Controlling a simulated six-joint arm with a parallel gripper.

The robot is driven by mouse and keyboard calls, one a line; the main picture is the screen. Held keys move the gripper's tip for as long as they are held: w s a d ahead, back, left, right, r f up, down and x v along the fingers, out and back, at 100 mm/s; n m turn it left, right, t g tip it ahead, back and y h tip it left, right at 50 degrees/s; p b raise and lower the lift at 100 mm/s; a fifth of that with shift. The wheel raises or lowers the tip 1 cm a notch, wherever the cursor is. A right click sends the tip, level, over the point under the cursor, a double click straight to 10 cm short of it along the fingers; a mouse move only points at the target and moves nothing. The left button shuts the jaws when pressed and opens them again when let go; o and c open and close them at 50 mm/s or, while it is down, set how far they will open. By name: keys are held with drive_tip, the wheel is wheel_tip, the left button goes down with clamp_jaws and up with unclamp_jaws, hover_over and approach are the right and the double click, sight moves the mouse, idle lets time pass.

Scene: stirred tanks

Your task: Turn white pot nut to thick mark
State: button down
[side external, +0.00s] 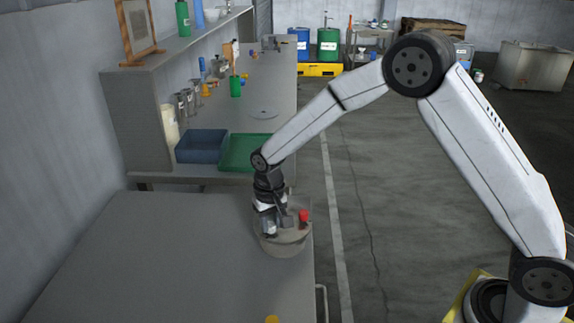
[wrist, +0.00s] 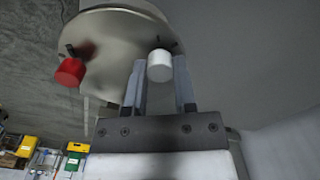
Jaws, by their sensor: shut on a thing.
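The pot (side external: 283,245) is a round grey-beige vessel standing on the grey table; its flat top also shows in the wrist view (wrist: 118,38). The white nut (wrist: 160,66) sits near the rim of that top, between the two fingers of my gripper (wrist: 160,76). My gripper is shut on the white nut, and in the side view it (side external: 272,228) reaches down at the pot's top. The white nut cannot be made out clearly in the side view. Small dark marks show beside the nuts, but I cannot tell which is the thick mark.
A red nut (wrist: 70,71) sits on the same pot top, left of my gripper; it also shows in the side view (side external: 304,216). The grey table (side external: 150,255) is largely clear left of the pot. Behind are a green tray (side external: 243,153) and a blue bin (side external: 201,146).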

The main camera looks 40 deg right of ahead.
sight(272, 224)
drive_tip(key=shift+m, duration=1.6)
drive_tip(key=shift+c, duration=2.1)
unclamp_jaws()
drive_tip(key=shift+r, duration=0.15)
drive_tip(key=shift+r, duration=3.8)
drive_tip(key=shift+s+d, duration=0.1)
